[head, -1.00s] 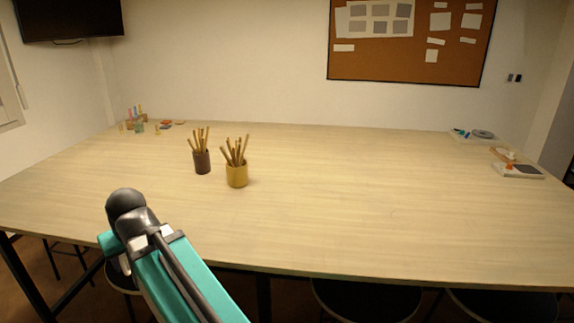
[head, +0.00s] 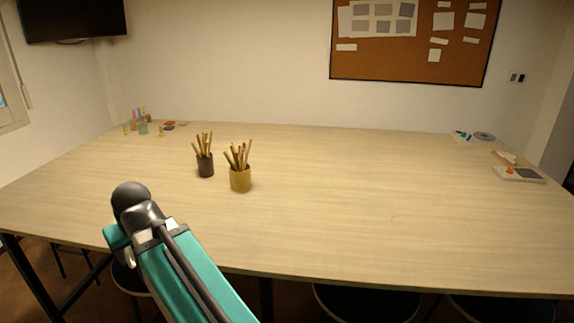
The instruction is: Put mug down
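Two mug-like cups stand upright on the table (head: 400,215), left of the middle. No separate empty mug can be seen. My teal and black arm rises from the bottom left in front of the table. My gripper cannot be made out, so whether it holds anything is hidden.
Small coloured items (head: 143,127) sit at the far left corner. A white tray (head: 519,175) and a grey roll (head: 484,136) lie at the right edge. Stools (head: 368,300) stand under the near edge.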

